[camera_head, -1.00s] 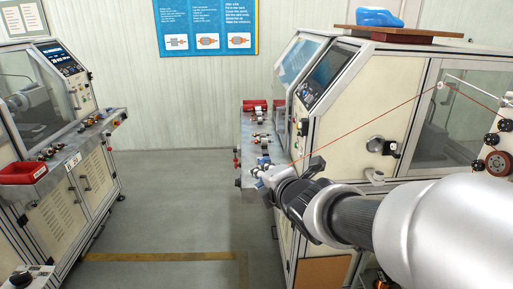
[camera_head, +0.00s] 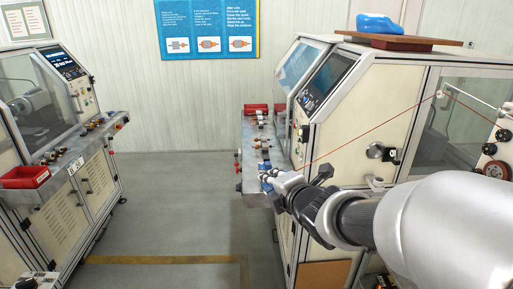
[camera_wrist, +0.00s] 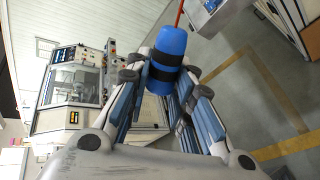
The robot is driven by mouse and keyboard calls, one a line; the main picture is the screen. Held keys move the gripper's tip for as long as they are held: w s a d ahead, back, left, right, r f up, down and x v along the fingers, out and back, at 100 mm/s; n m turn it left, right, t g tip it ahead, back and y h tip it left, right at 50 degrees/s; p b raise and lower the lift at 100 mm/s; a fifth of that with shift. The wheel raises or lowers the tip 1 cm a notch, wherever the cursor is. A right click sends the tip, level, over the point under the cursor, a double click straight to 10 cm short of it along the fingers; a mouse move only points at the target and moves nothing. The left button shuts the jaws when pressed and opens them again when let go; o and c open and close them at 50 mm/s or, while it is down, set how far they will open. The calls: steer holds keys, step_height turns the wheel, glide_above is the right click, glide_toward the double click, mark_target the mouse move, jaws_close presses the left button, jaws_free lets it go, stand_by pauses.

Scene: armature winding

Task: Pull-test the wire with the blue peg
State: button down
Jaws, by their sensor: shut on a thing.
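The blue peg (camera_wrist: 168,62) is a blue cylinder with black bands, held between the blue-padded fingers of my gripper (camera_wrist: 168,95) in the wrist view. In the head view my gripper (camera_head: 267,178) is at the front end of the right machine's narrow shelf. Its fingers are small there, and the peg cannot be told clearly from them. The reddish wire (camera_head: 370,130) runs straight from near my gripper up to a guide arm (camera_head: 455,92) at the right. A short piece of wire (camera_wrist: 180,14) shows beyond the peg's end in the wrist view.
The right machine's shelf (camera_head: 250,150) carries a red bin (camera_head: 256,108) and several small parts. A left machine stands across the aisle, with a red tray (camera_head: 25,177). Spools (camera_head: 497,170) sit at the far right. The grey floor between the machines is clear.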

steer(key=w+d+r+p, duration=0.2)
steer(key=w+d+p, duration=0.1)
steer(key=d+p, duration=0.2)
steer(key=shift+d, duration=0.9)
steer(key=shift+f, duration=0.1)
stand_by(0.7)
